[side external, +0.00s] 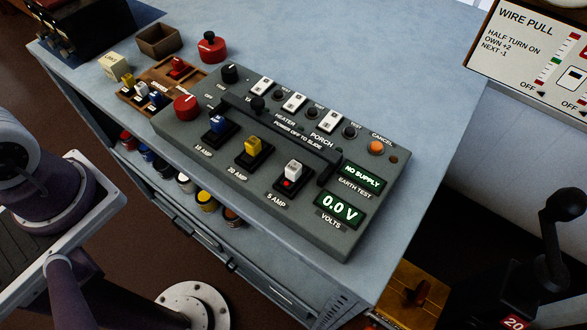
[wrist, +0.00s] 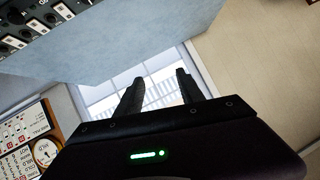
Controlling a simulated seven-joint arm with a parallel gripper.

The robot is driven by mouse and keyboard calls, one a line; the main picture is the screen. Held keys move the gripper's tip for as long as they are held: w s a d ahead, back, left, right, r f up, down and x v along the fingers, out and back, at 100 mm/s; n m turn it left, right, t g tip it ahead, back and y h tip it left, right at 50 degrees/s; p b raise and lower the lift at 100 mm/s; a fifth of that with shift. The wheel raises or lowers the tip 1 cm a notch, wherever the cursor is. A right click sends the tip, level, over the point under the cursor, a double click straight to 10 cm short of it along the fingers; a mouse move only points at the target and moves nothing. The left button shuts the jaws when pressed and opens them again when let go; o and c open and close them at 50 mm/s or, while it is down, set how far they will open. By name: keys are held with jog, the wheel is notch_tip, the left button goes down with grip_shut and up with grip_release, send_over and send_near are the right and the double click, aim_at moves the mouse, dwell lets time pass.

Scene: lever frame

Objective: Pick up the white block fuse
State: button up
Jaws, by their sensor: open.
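A white block fuse (side external: 293,171) sits upright in the 5 AMP holder of the grey fuse panel (side external: 330,236), in the side external view. A blue fuse (side external: 218,124) is in the 15 AMP holder and a yellow fuse (side external: 253,145) in the 20 AMP holder. Another small white block (side external: 141,88) lies in the wooden tray (side external: 165,73). My gripper (wrist: 159,77) shows in the wrist view with its two fingers apart and nothing between them. It is away from the panel, whose edge (wrist: 45,35) shows at the upper left there. The white fuse cannot be made out in the wrist view.
The panel also carries a red knob (side external: 186,107), several white switches and a black sliding bar (side external: 285,140). The displays read NO SUPPLY and 0.0 V. The bench's right part (side external: 420,75) is clear.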

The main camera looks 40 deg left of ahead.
jog(key=w+d+r+m+t+h, duration=0.3)
jog(key=w+d+m+h, duration=0.1)
jog(key=w+d+m, duration=0.15)
jog(key=d+f+m+g+h, duration=0.3)
jog(key=d+m+h, duration=0.2)
jog(key=d+h, duration=0.4)
jog(key=s+d+f+m+g+h, duration=0.1)
jog(key=s+d+f+m+g, duration=0.15)
jog(key=s+g, duration=0.3)
jog(key=s+d+f+m+g+h, duration=0.2)
jog(key=s+d+f+g, duration=0.2)
jog(key=s, duration=0.2)
send_near(291, 165)
jog(key=shift+s+d+r, duration=0.1)
jog(key=shift+s+d, duration=0.1)
jog(key=shift+d, duration=0.75)
jog(key=shift+d+f, duration=0.15)
jog(key=shift+f, duration=0.2)
jog(key=x, duration=0.6)
jog(key=shift+w+d+f, duration=0.25)
jog(key=shift+w+f, duration=0.05)
jog(key=shift+w, duration=0.1)
grip_shut()
